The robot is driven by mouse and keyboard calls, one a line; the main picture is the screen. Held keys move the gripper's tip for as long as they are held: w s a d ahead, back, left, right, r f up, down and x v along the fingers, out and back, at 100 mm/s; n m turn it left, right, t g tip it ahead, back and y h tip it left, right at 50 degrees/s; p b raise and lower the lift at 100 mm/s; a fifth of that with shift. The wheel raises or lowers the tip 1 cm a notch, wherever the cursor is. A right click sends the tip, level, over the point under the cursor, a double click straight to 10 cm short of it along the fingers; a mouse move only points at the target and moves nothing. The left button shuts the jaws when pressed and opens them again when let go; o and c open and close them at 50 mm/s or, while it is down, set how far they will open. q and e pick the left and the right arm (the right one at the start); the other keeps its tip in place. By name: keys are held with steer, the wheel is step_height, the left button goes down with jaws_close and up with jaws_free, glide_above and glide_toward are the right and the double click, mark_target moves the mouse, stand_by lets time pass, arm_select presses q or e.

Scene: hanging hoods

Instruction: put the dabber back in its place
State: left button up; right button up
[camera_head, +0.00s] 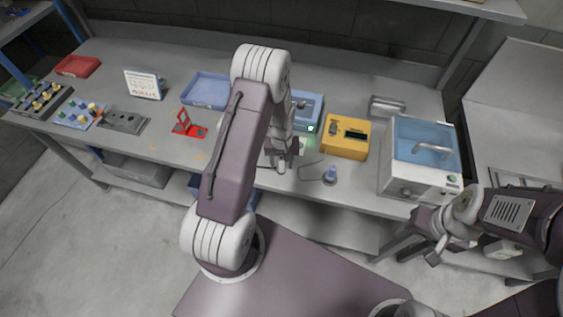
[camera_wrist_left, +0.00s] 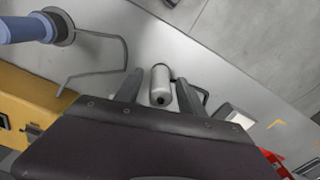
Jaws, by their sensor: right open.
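My left gripper (camera_head: 281,163) points down at the table's front part, left of the yellow box. In the left wrist view its fingers (camera_wrist_left: 159,92) are apart, on either side of a pale grey cylinder (camera_wrist_left: 160,83) with a dark spot on its end. Narrow gaps show between cylinder and fingers. I cannot tell whether this cylinder is the dabber. A blue-handled piece (camera_head: 331,172) stands in a round base with a bent wire loop, right of the gripper; it also shows in the left wrist view (camera_wrist_left: 28,28). My right gripper (camera_head: 441,247) is open and empty at the right, before the table.
The yellow box (camera_head: 345,136) and white cabinet (camera_head: 418,160) stand to the right. A blue box (camera_head: 305,109) is behind my left gripper. A red stand (camera_head: 187,125), blue tray (camera_head: 206,90) and white sign (camera_head: 144,84) are left. The left front table has free room.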

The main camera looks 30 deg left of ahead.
arm_select(q)
steer(key=shift+w+a, duration=0.1)
arm_select(e)
steer(key=shift+w+r, duration=0.1)
arm_select(q)
steer(key=shift+r, duration=0.3)
step_height(320, 180, up, 12)
steer(key=shift+f+b, duration=0.1)
steer(key=shift+b, duration=0.5)
steer(key=s+d+m+b, duration=0.1)
steer(key=s+d+m, duration=0.1)
steer(key=s+d, duration=0.2)
steer(key=s+d+r+m+t, duration=0.1)
steer(key=s+d+m, duration=0.2)
steer(key=s, duration=0.6)
steer(key=shift+d+r+m+b, duration=0.2)
steer(key=shift+d+m+b, duration=0.1)
steer(key=shift+d+b, duration=0.05)
arm_select(e)
step_height(320, 180, down, 3)
steer(key=shift+f, duration=0.1)
arm_select(q)
steer(key=shift+w, duration=0.1)
